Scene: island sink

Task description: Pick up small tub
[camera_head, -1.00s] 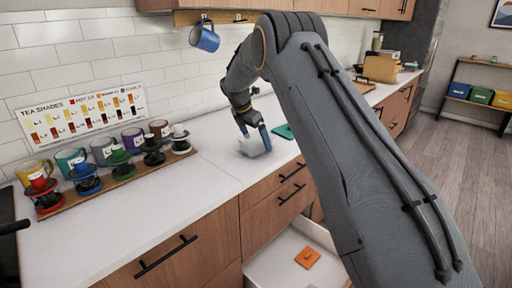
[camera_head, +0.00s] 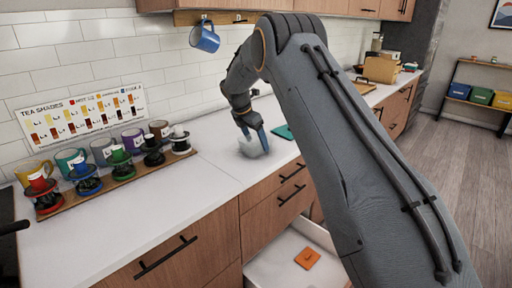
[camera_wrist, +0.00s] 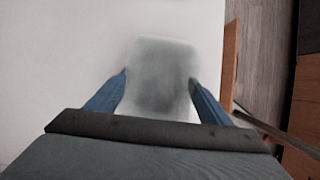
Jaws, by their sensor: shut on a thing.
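The small tub (camera_head: 251,147) is a pale, grey-white, translucent container on or just above the white counter in the head view; I cannot tell whether it touches the counter. In the wrist view the tub (camera_wrist: 160,78) sits between the two blue fingers, its outline blurred. My gripper (camera_head: 255,138) reaches down to it, and in the wrist view my gripper (camera_wrist: 160,84) has one finger against each side of it. It is shut on the tub. The tub's underside is hidden.
A wooden tray (camera_head: 126,181) with several coloured mugs and drippers stands left on the counter. A teal mat (camera_head: 283,132) lies right of the tub. An open drawer below holds an orange square (camera_head: 307,258). A blue mug (camera_head: 205,38) hangs above. Counter left of the tub is clear.

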